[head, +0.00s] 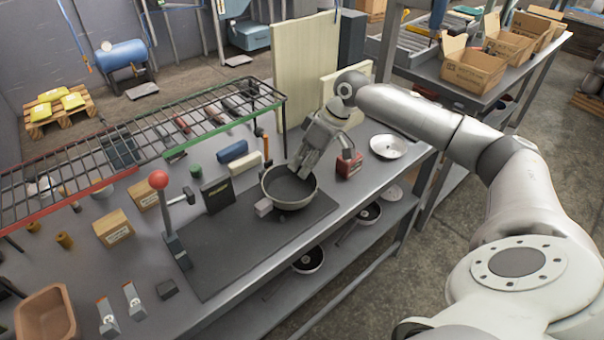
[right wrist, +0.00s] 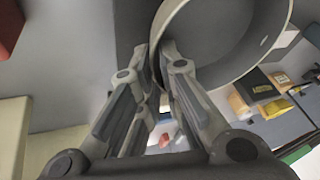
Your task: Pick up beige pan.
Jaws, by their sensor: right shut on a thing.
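The beige pan (head: 290,204) has a pale outer wall and a dark inside. It is over the dark mat (head: 215,254) on the workbench. I cannot tell whether it rests on the mat. My right gripper (head: 302,172) reaches down to its far right rim and is shut on it. In the right wrist view the two fingertips (right wrist: 157,50) are on either side of the pan wall, and the pan (right wrist: 225,45) fills the upper middle. My left gripper is not in view.
A red-knobbed lever (head: 159,181) stands left of the mat. A black box (head: 217,194) and a small grey block (head: 263,207) are close to the pan. A wire rack (head: 130,150) runs along the back. A silver dish (head: 388,146) and red box (head: 349,166) lie to the right.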

